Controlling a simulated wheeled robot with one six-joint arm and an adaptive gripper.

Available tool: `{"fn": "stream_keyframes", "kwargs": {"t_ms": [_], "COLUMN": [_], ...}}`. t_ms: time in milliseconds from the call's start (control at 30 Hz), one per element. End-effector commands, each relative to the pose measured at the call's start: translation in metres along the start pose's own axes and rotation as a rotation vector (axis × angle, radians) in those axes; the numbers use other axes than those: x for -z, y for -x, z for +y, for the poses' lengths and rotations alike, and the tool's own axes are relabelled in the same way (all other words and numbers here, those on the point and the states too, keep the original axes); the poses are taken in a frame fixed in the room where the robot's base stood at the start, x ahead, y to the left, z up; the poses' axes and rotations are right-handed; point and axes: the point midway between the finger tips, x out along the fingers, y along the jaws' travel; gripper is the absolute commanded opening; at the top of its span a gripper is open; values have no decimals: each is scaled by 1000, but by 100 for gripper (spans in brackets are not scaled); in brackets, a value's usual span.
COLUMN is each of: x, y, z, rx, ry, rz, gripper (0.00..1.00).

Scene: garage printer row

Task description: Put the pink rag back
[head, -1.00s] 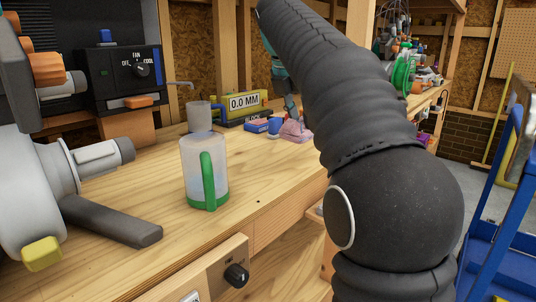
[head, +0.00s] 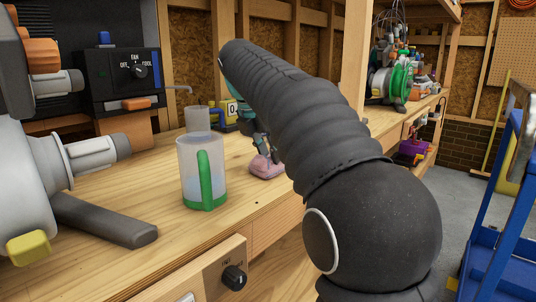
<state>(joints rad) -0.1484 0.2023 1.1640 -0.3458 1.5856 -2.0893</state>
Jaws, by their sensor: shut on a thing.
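The pink rag (head: 266,167) is a small bunched cloth at or just above the wooden bench top, right of the clear jug. My gripper (head: 265,152) is shut on its top from above. My arm hides part of the gripper and the bench behind it. I cannot tell whether the rag touches the wood.
The clear jug (head: 190,166) with a green handle stands close left of the rag. A grey cup (head: 197,118) and a yellow gauge (head: 228,112) are behind. A grey machine (head: 35,165) fills the left. The bench (head: 235,205) is bare in front. A blue cart (head: 500,220) stands right.

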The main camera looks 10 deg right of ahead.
Motion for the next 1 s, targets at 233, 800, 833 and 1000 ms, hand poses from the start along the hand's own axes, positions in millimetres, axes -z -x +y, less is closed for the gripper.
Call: {"fn": "stream_keyframes", "kwargs": {"t_ms": [233,800,833,1000], "x": [1,-1,-1,-2], "y": [-2,8,12,44], "z": [0,0,1,1], "rx": [1,-2,-2,-3], "ry": [0,0,0,1], "rz": [0,-1,-1,-1], "gripper": [0,53,53,53]}}
